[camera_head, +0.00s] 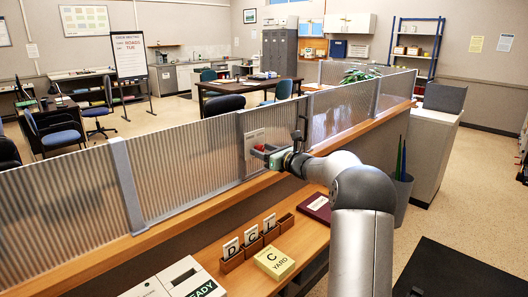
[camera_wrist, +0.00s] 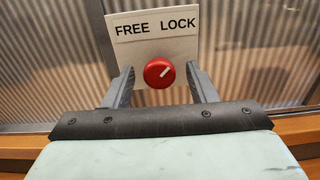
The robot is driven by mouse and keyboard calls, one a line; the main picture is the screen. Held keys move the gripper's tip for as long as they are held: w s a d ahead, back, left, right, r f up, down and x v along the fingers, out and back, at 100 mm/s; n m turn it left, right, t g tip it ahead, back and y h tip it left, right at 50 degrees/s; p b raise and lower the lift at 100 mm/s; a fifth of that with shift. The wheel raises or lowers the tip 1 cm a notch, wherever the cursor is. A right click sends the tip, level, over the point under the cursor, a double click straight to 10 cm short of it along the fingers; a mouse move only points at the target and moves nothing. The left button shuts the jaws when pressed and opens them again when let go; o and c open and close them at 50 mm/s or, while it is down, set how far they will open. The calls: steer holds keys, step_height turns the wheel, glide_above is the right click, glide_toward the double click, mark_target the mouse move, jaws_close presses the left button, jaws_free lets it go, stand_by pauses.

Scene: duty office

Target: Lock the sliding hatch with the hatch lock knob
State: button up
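The hatch lock knob (camera_wrist: 158,71) is round and red, with a white pointer line slanting to the upper right. It sits on a white plate (camera_wrist: 183,48) marked FREE on the left and LOCK on the right. The plate (camera_head: 254,137) also shows in the head view, on the ribbed translucent hatch screen (camera_wrist: 250,60). My gripper (camera_wrist: 160,67) is open, with one finger on each side of the knob and visible gaps between. In the head view my gripper (camera_head: 264,152) reaches the screen at the plate; the knob is mostly hidden there.
Below the screen, a wooden counter holds a card rack (camera_head: 258,243), a yellow YARD block (camera_head: 274,262), a dark red book (camera_head: 316,208) and a READY box (camera_head: 182,281). A grey bin (camera_head: 401,190) stands right of my arm. The wooden ledge (camera_head: 150,245) runs along the screen.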

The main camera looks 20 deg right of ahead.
steer(key=b+v, duration=0.4)
steer(key=v, duration=1.3)
steer(key=shift+s, duration=0.2)
steer(key=s+a+f+n+g+y, duration=0.1)
steer(key=s+a+f+n+g, duration=0.25)
steer(key=a, duration=0.45)
steer(key=s+a+f+n+g, duration=0.25)
steer(key=a+n, duration=0.25)
steer(key=a, duration=0.3)
steer(key=s+a+f+n+g+y, duration=0.1)
steer(key=s+a+f+n+g, duration=0.2)
steer(key=a, duration=0.5)
steer(key=s+a+f+n+g+h, duration=0.2)
steer(key=s+a+f+n+g, duration=0.15)
steer(key=s+n, duration=0.3)
steer(key=s+a+f+n+g+h, duration=0.2)
steer(key=s+a+f+n+g, duration=0.15)
steer(key=s+n, duration=0.35)
steer(key=s+d+f+n+h, duration=0.2)
steer(key=s+f+n+h, duration=0.1)
steer(key=s+n, duration=0.4)
steer(key=s+h, duration=0.1)
steer(key=s, duration=0.2)
steer(key=shift+s+f, duration=0.2)
steer(key=shift+f, duration=0.1)
